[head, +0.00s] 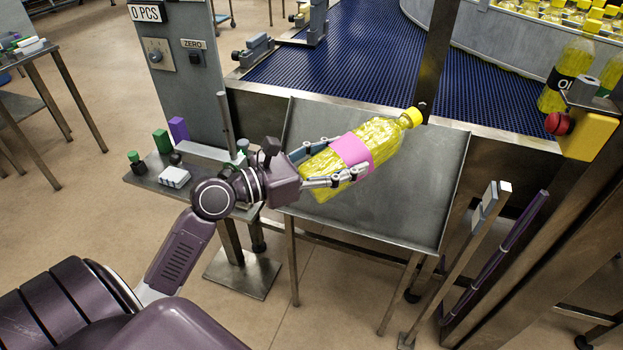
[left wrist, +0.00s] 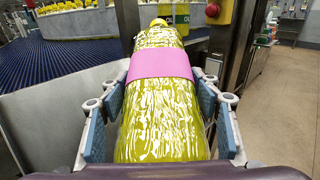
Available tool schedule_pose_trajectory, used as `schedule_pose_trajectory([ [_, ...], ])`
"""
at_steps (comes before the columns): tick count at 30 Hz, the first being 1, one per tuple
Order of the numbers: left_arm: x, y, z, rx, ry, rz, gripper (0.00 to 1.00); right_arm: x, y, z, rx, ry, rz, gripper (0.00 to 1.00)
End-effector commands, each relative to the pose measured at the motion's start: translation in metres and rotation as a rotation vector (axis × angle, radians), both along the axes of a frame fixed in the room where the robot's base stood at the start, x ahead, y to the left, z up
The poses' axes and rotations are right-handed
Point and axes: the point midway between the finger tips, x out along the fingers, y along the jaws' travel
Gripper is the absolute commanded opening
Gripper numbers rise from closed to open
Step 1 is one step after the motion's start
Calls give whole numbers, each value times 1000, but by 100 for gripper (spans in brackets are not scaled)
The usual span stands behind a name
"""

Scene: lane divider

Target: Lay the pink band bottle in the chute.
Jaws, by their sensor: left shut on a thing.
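The pink band bottle (head: 352,150) is clear with yellow contents, a yellow cap and a pink band. My left gripper (head: 346,158) is shut on it around the body, with blue pads on both sides. The bottle is tilted in the head view, its cap up and to the right. In the left wrist view the bottle (left wrist: 160,108) lies lengthwise between the pads, cap away from me. The chute appears to be the grey metal tray (head: 405,210) with raised edges; the bottle is over it, and I cannot tell whether they touch. My right gripper is not in view.
A blue conveyor (head: 360,55) runs behind the tray. A dark upright post (head: 433,60) stands near the cap. A red button on a yellow box (head: 585,135) is at right, near other yellow bottles (head: 568,75). A small shelf (head: 150,178) with coloured blocks is at left.

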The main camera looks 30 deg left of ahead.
Motion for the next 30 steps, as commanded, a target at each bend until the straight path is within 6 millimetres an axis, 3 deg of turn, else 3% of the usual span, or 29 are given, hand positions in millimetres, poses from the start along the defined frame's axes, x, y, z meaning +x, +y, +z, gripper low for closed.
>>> schedule_pose_trajectory([
  [1, 8, 7, -14, -23, -39, 45, 0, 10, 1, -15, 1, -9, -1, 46],
  [12, 48, 66, -56, -98, -307, 375, 0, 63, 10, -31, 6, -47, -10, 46],
  [21, 54, 100, -86, -95, -513, 593, 0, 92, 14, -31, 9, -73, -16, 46],
  [30, 49, 113, -95, -77, -614, 693, 0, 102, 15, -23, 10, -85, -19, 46],
])
